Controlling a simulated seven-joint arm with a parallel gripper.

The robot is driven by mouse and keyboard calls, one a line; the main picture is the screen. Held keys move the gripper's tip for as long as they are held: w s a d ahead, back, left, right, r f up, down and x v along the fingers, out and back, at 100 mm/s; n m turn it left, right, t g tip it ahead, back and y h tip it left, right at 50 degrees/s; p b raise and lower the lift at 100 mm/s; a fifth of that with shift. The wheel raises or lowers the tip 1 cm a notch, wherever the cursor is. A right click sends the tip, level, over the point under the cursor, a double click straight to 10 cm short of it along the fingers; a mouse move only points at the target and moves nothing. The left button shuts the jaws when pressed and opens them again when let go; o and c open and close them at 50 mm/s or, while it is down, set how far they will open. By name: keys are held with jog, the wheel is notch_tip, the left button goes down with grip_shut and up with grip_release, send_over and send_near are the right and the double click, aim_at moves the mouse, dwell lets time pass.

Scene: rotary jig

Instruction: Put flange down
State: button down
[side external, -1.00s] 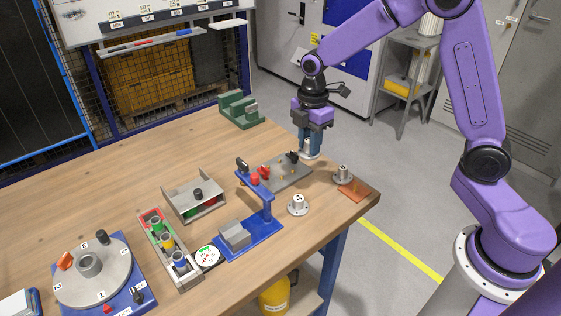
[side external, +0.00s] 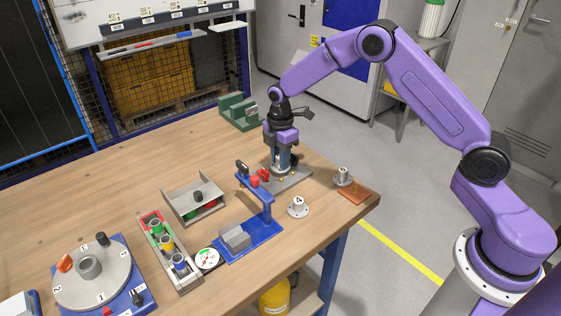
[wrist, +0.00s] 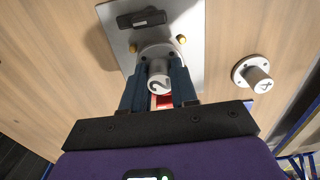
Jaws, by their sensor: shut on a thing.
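My gripper (side external: 283,166) is shut on a flange marked 2, whose boss (wrist: 159,84) sits between the fingers in the wrist view. The flange's round base (wrist: 158,52) is over the grey fixture plate (wrist: 120,42), between brass pins. I cannot tell whether it touches the plate. In the side view my fingers hide most of this flange, and the plate (side external: 298,180) shows around them. A flange marked 4 (side external: 298,207) stands on the table in front of the plate; it also shows in the wrist view (wrist: 253,73). Another flange (side external: 343,177) stands at the right.
A blue stand with a raised arm (side external: 255,183) is close in front of the plate. A rotary jig (side external: 92,275), a parts tray (side external: 168,250) and an open grey box (side external: 194,198) are left. A copper-coloured plate (side external: 355,192) lies near the table corner.

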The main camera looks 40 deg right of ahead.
jog(key=shift+f, duration=0.85)
jog(key=c, duration=0.9)
grip_release()
jog(key=shift+f, duration=0.15)
